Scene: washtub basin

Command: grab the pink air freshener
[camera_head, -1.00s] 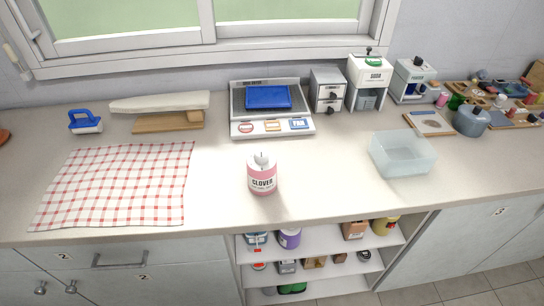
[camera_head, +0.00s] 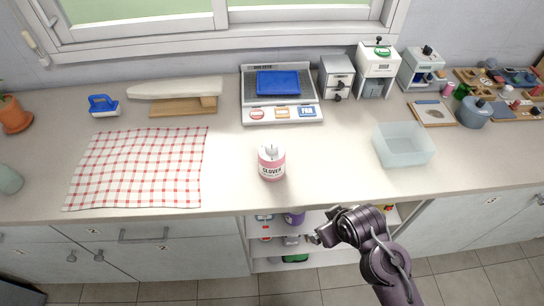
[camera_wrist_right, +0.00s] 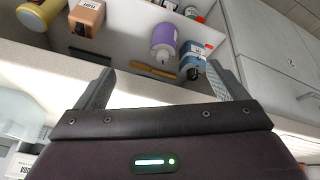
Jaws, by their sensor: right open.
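The pink air freshener (camera_head: 271,163) is a pink and white can labelled "CLOVER". It stands upright on the counter near its front edge, right of the checked cloth. My right gripper (camera_head: 318,236) is in front of the counter, below and to the right of the can, and apart from it. In the right wrist view my right gripper (camera_wrist_right: 172,88) is open, with nothing between its fingers, facing the shelves under the counter. The can does not show in the right wrist view. My left gripper is not in view.
A clear tub (camera_head: 403,146) stands right of the can. A checked cloth (camera_head: 138,168) lies at left. A purple bottle (camera_wrist_right: 164,42) and a brown box (camera_wrist_right: 87,18) are on the shelf. The counter around the can is clear.

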